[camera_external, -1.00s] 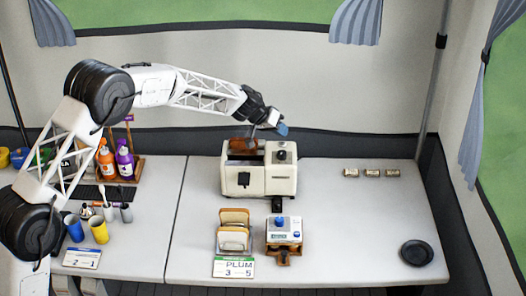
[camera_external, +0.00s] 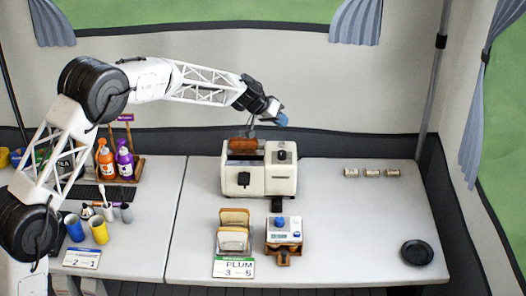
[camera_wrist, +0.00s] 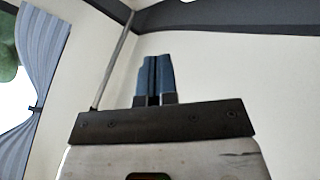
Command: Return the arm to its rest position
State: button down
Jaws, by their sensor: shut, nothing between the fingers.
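My gripper (camera_external: 282,119) is raised above and a little behind the white toaster (camera_external: 258,170). Its blue fingertips point to the right. In the wrist view the two blue fingers (camera_wrist: 154,78) are pressed together with nothing between them. My arm reaches in from the left side of the external view, bent at the elbow. A brown piece, looking like bread (camera_external: 243,145), sticks up from the toaster's left slot, below the gripper and apart from it.
A bread rack (camera_external: 234,237) and a small white-and-blue device (camera_external: 284,232) stand in front of the toaster. Orange and purple bottles (camera_external: 125,160) and cups (camera_external: 98,230) are at left. Small cans (camera_external: 371,172) and a black plate (camera_external: 417,252) are at right. The table's right middle is clear.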

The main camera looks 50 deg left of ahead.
jog(key=shift+r, duration=0.1)
jog(key=s+d+r+m+g, duration=0.1)
jog(key=s+d+r, duration=0.4)
jog(key=s, duration=0.7)
jog(key=s+d+r+g+y, duration=0.1)
jog(key=s+d+r, duration=0.2)
jog(key=s+r, duration=0.65)
jog(key=s+d+r+m+g, duration=0.1)
jog(key=s+d+r, duration=0.3)
jog(key=s, duration=1)
jog(key=s+d+f+g+y, duration=0.1)
jog(key=s+f+y, duration=0.1)
jog(key=s, duration=1.9)
jog(key=s+f+g+y, duration=0.1)
jog(key=s+f, duration=0.2)
jog(key=s, duration=1.7)
jog(key=shift+s+d+m+y, duration=0.3)
jog(key=shift+s+d+y, duration=0.05)
jog(key=shift+y, duration=0.05)
